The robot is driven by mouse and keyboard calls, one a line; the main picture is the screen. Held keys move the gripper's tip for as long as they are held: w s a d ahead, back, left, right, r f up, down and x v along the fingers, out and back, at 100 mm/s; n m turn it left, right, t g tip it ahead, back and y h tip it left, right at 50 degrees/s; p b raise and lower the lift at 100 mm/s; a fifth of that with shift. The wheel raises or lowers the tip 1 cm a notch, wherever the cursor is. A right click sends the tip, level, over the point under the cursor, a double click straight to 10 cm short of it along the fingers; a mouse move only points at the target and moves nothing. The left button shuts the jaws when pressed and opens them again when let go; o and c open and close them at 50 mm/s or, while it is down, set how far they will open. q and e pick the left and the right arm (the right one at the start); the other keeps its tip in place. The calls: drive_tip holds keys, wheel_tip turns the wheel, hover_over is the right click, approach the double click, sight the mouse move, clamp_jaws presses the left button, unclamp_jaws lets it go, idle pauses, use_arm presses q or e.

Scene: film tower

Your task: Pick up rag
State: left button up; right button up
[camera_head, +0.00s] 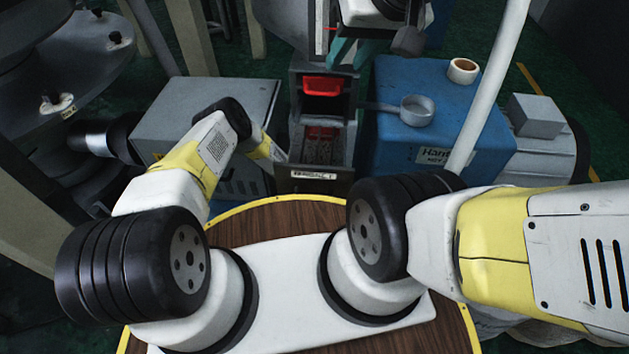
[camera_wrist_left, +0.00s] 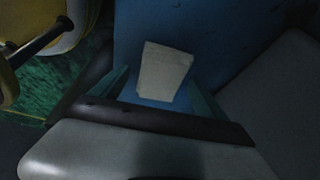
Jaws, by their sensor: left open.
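A pale, folded rag (camera_wrist_left: 166,72) lies flat against a blue surface (camera_wrist_left: 218,40) in the left wrist view. My left gripper (camera_wrist_left: 158,79) is open, with one teal finger on each side of the rag. The rag appears between the fingers; I cannot tell whether they touch it. In the head view my left gripper and the rag are hidden. My right gripper (camera_head: 353,52) shows at the top centre of the head view, as teal fingers beside a white and grey body; its opening is unclear.
A blue box (camera_head: 425,82) carries a grey pan (camera_head: 416,109) and a tape roll (camera_head: 463,70). An open drawer unit (camera_head: 322,150) with a red bin (camera_head: 322,86) stands centre. A grey cabinet (camera_head: 247,98) is on its left. Green floor shows in the wrist view.

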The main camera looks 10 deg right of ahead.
use_arm(q)
drive_tip(key=shift+c, duration=0.5)
drive_tip(key=c, duration=1.4)
drive_tip(key=shift+o, duration=0.2)
wheel_tip(320, 180, up, 10)
drive_tip(key=shift+r, duration=0.25)
